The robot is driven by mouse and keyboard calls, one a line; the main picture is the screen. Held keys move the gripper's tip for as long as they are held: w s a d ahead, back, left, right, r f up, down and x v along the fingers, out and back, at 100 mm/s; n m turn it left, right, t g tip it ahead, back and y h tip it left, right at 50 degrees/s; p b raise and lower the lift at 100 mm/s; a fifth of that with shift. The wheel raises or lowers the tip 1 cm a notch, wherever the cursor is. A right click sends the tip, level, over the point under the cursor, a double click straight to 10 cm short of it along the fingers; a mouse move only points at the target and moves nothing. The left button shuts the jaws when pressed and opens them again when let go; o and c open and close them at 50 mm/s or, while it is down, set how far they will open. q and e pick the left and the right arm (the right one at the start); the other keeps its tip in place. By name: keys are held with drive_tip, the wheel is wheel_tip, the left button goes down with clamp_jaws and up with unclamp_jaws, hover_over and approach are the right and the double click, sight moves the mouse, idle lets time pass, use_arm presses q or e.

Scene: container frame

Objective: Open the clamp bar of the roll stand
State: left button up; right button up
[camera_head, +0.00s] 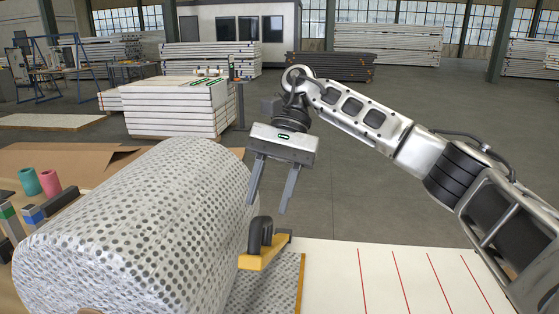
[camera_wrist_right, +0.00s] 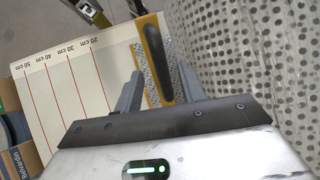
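The clamp bar (camera_head: 264,258) is yellow with an upright black handle (camera_head: 260,234). It shows at the right end of the big silver perforated roll (camera_head: 140,225), and most of its length is hidden behind the roll. My right gripper (camera_head: 268,203) is open and empty, pointing down just above the handle. In the right wrist view the yellow bar (camera_wrist_right: 166,92) and its black handle (camera_wrist_right: 156,58) appear between the two open fingers (camera_wrist_right: 160,80). I cannot tell whether a finger touches the handle. My left gripper is not in view.
A white cutting surface (camera_head: 345,285) with red measuring lines lies right of the roll. Teal (camera_head: 29,182) and pink (camera_head: 50,183) small rolls stand at the left on brown paper. A stack of white panels (camera_head: 175,108) stands behind.

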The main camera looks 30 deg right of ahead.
use_arm(q)
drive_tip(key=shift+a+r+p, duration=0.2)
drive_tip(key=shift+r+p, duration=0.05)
drive_tip(key=shift+p, duration=0.45)
use_arm(e)
drive_tip(key=v, duration=0.9)
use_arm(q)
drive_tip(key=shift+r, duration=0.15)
use_arm(e)
drive_tip(key=shift+w, duration=0.1)
